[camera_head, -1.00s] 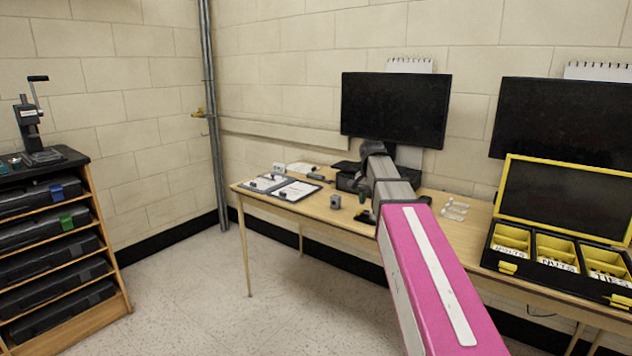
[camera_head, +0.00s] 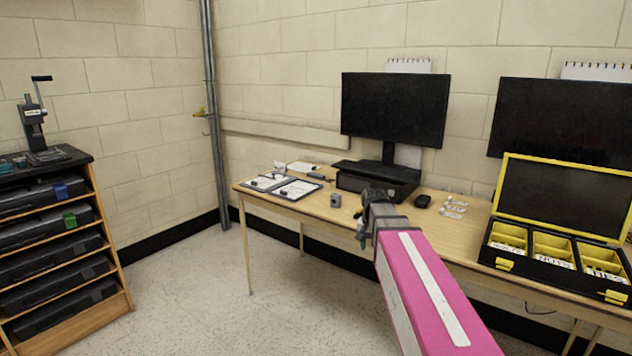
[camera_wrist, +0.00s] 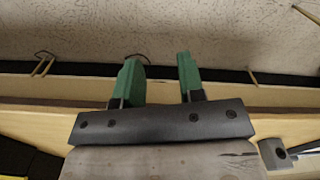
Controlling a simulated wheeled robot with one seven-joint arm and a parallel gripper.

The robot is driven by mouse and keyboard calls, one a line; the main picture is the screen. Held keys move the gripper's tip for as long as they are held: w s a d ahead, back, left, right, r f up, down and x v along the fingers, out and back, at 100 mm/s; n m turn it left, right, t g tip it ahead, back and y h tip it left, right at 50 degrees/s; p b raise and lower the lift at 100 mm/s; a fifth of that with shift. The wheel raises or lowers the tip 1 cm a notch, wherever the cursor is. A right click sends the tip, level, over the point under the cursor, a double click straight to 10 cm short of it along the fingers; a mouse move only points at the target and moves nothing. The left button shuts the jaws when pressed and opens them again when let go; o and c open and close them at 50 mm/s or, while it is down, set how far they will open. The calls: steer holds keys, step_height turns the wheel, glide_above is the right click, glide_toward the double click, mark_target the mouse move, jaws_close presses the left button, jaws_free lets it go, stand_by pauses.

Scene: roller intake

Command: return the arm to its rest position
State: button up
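My arm, with its pink link, reaches from the lower right of the head view over the front of the wooden table (camera_head: 300,206). My gripper (camera_head: 362,232) is at its end, near the table's front edge, partly turned away. In the wrist view my gripper (camera_wrist: 160,68) shows two green fingers, apart with nothing between them. Behind them lie the table edge (camera_wrist: 40,103) and the floor.
A small grey block (camera_head: 335,201) stands on the table left of my gripper, with clipboards (camera_head: 297,189) further left. A monitor (camera_head: 395,110), a mouse (camera_head: 423,201) and an open yellow-edged case (camera_head: 505,263) are behind and right. The floor (camera_head: 200,290) at left is clear.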

steer(key=s+f+n, duration=0.4)
steer(key=s+f, duration=1)
steer(key=f, duration=0.2)
steer(key=shift+s, duration=0.2)
steer(key=shift+d, duration=0.1)
stand_by(2.0)
